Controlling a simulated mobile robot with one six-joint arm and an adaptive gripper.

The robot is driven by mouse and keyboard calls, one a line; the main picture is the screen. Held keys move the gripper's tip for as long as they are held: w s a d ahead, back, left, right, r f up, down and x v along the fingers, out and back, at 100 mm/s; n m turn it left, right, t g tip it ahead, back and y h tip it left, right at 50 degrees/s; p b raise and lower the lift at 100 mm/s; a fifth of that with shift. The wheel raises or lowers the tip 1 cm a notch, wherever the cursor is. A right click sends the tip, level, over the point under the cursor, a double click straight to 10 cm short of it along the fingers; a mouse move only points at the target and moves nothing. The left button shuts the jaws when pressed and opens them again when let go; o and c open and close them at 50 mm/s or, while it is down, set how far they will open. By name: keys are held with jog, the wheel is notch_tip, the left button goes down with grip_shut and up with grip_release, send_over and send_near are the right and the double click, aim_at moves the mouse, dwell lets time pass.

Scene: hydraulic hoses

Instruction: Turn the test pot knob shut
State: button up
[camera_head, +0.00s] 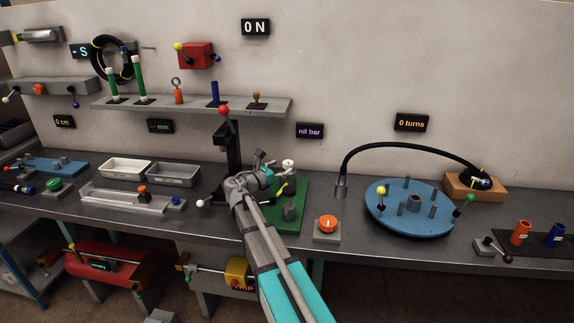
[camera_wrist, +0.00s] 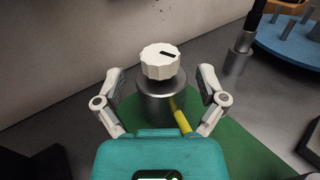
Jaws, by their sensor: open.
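A yellow lever (camera_wrist: 180,116) shows at the pot's near side. In the head view the white knob (camera_head: 288,163) shows just right of my gripper (camera_head: 268,170). In the wrist view my gripper (camera_wrist: 160,75) is open, one finger on each side of the knob, with clear gaps. Its depth relative to the knob is hard to tell.
A black stand with a red ball (camera_head: 224,110) rises left of my gripper. An orange knob on a block (camera_head: 327,224) stands to the right. Further right is a blue turntable (camera_head: 395,220) with a black hose (camera_head: 400,145) arching behind it. The wall is close behind the bench.

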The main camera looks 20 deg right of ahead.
aim_at(288, 162)
jog(key=shift+x, duration=1.65)
jog(key=c, duration=1.2)
jog(key=shift+o, duration=0.2)
jog(key=shift+w+m+g, duration=0.1)
jog(key=shift+m+g, duration=0.2)
jog(key=shift+g, duration=0.2)
jog(key=shift+w+m+g+h, duration=0.1)
jog(key=shift+m+g+h, duration=0.3)
jog(key=shift+m+g, duration=1.4)
jog(key=shift+g, duration=1)
jog(key=shift+s, duration=0.2)
jog(key=o, duration=1.2)
jog(key=shift+c, duration=0.2)
